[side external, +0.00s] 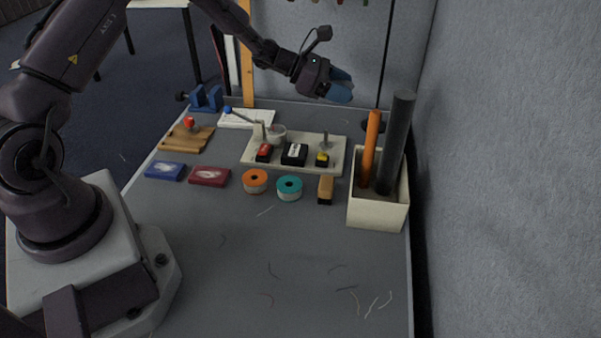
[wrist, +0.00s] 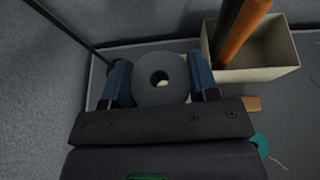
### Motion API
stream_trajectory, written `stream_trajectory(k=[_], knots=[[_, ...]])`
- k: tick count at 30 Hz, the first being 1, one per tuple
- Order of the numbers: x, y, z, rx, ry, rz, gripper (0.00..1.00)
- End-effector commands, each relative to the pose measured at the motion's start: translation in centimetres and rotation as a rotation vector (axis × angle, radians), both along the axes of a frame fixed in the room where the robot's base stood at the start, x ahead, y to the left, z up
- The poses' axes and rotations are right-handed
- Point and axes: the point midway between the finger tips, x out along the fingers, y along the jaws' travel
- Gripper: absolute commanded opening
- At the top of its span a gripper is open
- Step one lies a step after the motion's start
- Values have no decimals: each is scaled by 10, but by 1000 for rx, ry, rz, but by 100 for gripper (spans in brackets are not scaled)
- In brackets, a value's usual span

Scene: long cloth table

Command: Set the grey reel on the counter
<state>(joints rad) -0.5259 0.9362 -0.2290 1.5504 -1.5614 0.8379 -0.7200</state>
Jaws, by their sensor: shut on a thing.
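My gripper (side external: 341,86) is raised above the back right of the grey table top (side external: 255,245). In the wrist view, its blue fingers (wrist: 161,82) are shut on the grey reel (wrist: 160,67), one on each side. The reel is round with a pale centre hole facing the wrist camera. It is held clear of the table top. In the side view I cannot make out the reel at the gripper. An orange reel (side external: 255,181) and a teal reel (side external: 289,188) sit on the table top.
A cream bin (side external: 378,211) holds an orange tube and a dark tube standing tall near my gripper. A cream tray (side external: 335,143) with several small items lies at the back. Red and blue boxes (side external: 209,177) lie left. The front is clear except for loose threads.

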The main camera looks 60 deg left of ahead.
Motion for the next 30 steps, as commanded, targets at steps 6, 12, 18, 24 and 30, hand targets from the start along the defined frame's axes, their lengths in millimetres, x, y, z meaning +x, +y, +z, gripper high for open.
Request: stream_trajectory(k=[6,12,18,24,30], knots=[[-38,-22,51,5,-2,215,31],[-91,-37,86,4,-5,373,31],[-131,-49,117,1,-8,446,31],[-139,-58,144,0,-7,432,31],[-138,-55,126,-6,9,440,31]])
